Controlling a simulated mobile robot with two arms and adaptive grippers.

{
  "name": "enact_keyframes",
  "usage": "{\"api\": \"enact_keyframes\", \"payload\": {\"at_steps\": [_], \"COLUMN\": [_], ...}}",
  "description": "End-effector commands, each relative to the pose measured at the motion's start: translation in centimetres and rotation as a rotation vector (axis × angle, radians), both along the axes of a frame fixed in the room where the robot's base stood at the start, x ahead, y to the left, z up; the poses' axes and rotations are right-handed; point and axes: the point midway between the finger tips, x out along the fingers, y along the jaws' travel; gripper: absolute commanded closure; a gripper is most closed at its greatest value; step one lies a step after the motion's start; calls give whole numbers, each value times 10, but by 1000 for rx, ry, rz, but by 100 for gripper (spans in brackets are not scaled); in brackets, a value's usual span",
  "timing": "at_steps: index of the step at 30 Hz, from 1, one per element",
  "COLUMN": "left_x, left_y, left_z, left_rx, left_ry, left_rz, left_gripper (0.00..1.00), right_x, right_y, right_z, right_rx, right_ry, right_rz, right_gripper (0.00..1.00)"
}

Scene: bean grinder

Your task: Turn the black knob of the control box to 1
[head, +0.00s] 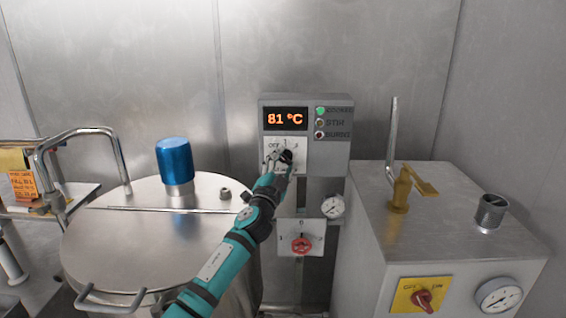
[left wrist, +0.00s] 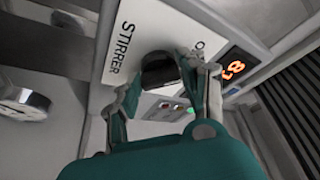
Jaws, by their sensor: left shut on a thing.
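The grey control box (head: 335,160) is on the metal wall, with an orange display (head: 285,118) reading 81 °C. The black knob (head: 287,156) is on its white plate, below the display; the wrist view shows the plate marked STIRRER (left wrist: 120,47). My left gripper (head: 279,160) is at the knob. In the left wrist view its fingers (left wrist: 162,88) stand on both sides of the black knob (left wrist: 158,70) and are shut on it. The fingers partly cover the knob and its marks, so I cannot tell its setting. My right gripper is not in view.
A lidded metal pot (head: 130,235) with a blue cap (head: 175,162) stands at left. A red valve knob (head: 301,245) and a gauge (head: 333,207) sit below the box. A metal cabinet (head: 440,240) with a brass lever (head: 405,187) and red switch (head: 424,299) stands at right.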

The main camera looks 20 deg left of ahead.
Motion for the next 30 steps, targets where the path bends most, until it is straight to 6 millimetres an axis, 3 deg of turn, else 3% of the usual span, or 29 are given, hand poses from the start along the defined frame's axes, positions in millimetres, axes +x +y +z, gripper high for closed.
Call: {"api": "enact_keyframes", "payload": {"at_steps": [21, 30], "left_x": [-1, -1], "left_y": [2, 2], "left_z": [10, 8], "left_rx": [502, 663], "left_ry": [148, 194], "left_rz": [-2, -1], "left_gripper": [90, 90], "right_x": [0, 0], "right_y": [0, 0], "right_z": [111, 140], "right_rx": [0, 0], "right_ry": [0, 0], "right_rz": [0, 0], "right_gripper": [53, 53]}}
